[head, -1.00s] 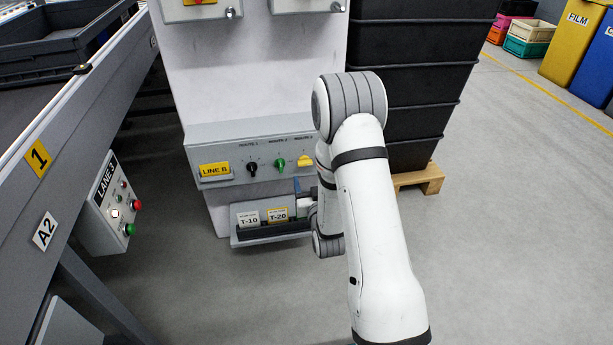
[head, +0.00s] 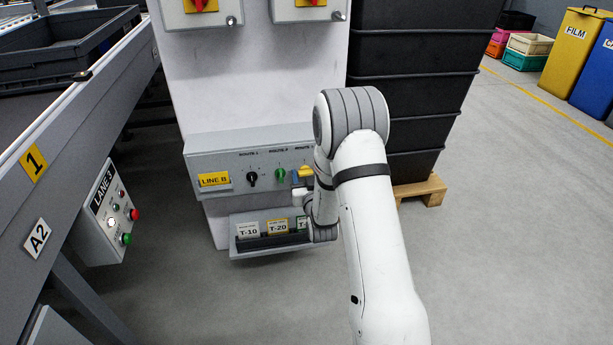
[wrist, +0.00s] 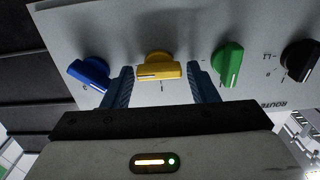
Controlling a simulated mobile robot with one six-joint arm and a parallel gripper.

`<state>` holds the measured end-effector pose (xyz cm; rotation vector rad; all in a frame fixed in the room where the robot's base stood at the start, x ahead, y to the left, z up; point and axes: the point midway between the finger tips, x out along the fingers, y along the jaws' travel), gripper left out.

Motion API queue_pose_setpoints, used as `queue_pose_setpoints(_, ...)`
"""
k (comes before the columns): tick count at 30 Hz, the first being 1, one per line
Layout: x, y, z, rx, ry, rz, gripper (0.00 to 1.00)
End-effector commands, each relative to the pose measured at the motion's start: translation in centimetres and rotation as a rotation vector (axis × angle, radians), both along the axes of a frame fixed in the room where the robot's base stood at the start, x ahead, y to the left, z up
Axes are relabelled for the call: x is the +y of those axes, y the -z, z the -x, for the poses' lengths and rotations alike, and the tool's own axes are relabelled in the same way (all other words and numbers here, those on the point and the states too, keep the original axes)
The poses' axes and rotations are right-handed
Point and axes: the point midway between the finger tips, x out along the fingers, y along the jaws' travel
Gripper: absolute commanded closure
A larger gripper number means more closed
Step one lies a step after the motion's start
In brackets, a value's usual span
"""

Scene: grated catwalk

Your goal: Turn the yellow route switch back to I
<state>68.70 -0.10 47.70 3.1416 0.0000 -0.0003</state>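The yellow route switch (head: 305,172) is the right-hand knob I see on the grey LINE B panel, partly behind my arm. In the wrist view, which shows the panel upside down, the yellow switch (wrist: 158,68) has its handle lying roughly crosswise, with an "I"-like mark just below it. My gripper (wrist: 160,72) is open, its two blue fingers on either side of the yellow switch with visible gaps. I see no contact. In the head view my gripper (head: 297,181) is mostly hidden by my arm.
A green knob (wrist: 229,64) and a black knob (wrist: 299,62) sit to one side, a blue knob (wrist: 88,73) to the other, close to the fingers. Below the panel is a tag tray (head: 262,250). Black crates (head: 415,60) stand at right.

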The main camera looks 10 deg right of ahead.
Motion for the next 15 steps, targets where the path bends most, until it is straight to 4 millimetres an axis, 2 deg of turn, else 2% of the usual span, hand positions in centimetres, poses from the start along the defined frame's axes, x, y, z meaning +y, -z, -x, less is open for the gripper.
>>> queue_pose_setpoints(2, 0.0, 0.0, 0.01, 0.0, 0.0, 0.0, 0.54)
queue_pose_setpoints(12, 0.05, 0.01, 0.02, 0.0, -0.001, 0.0, 0.81)
queue_pose_setpoints(15, 0.07, 0.02, 0.02, 0.0, -0.002, 0.002, 0.81)
